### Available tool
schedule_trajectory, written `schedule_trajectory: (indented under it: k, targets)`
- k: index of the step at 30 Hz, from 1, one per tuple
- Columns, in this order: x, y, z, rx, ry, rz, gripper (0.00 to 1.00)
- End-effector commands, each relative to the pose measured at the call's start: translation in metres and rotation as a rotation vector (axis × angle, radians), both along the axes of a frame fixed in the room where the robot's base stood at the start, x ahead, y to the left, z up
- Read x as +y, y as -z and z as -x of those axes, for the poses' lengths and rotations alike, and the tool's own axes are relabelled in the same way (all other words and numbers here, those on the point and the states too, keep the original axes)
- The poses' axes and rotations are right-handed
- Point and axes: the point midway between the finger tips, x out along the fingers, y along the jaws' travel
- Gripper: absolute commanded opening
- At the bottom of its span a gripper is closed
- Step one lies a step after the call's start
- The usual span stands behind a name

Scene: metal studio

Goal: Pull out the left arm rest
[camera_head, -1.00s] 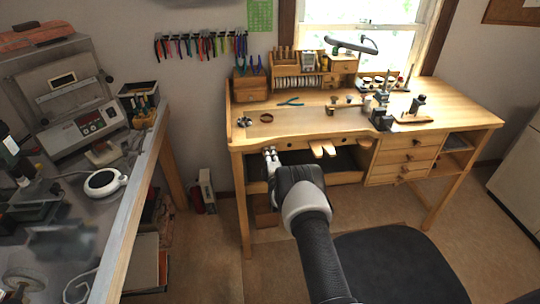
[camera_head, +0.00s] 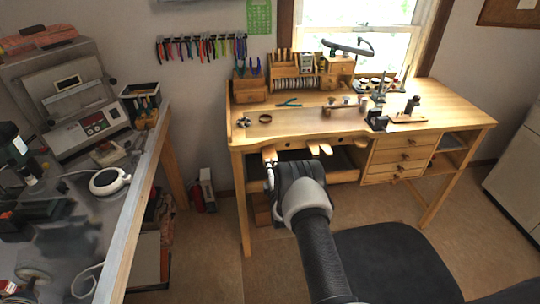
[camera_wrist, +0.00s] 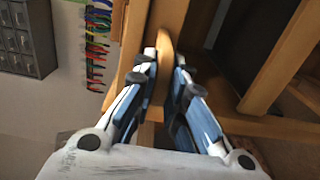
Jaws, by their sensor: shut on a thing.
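The left arm rest (camera_head: 269,153) is a light wooden tongue that sticks out from the front edge of the wooden workbench (camera_head: 330,120), near its left leg. My gripper (camera_head: 270,170) is just below and in front of it in the head view, partly hidden by my own wrist. In the wrist view the arm rest's rounded wooden end (camera_wrist: 165,48) sits between my two fingertips (camera_wrist: 165,66), which are closed on it from both sides. The right arm rest (camera_head: 318,146) also sticks out from the bench front, apart from my gripper.
A grey metal counter (camera_head: 120,245) with devices stands at the left. A dark chair seat (camera_head: 385,262) is at the lower right, close beside my arm. Bench drawers (camera_head: 397,158) are on the right side. Some floor (camera_head: 215,240) is clear between counter and bench.

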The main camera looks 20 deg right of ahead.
Motion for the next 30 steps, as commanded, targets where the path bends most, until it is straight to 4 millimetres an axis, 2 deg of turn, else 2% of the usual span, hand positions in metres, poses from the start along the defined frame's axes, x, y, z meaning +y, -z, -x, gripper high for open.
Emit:
schedule_trajectory:
  k: [3,6,17,18,26,30]
  targets:
    - [0.007,-0.005,0.025,-0.002,0.000,0.001,0.00]
    - [0.011,-0.004,0.037,-0.002,0.000,0.001,0.00]
    - [0.012,-0.003,0.041,-0.006,0.000,0.002,0.00]
    - [0.012,-0.003,0.041,-0.006,0.000,0.002,0.15]
    - [0.012,-0.003,0.040,-0.006,0.000,0.002,0.32]
    - [0.012,-0.003,0.040,-0.006,0.000,0.002,0.33]
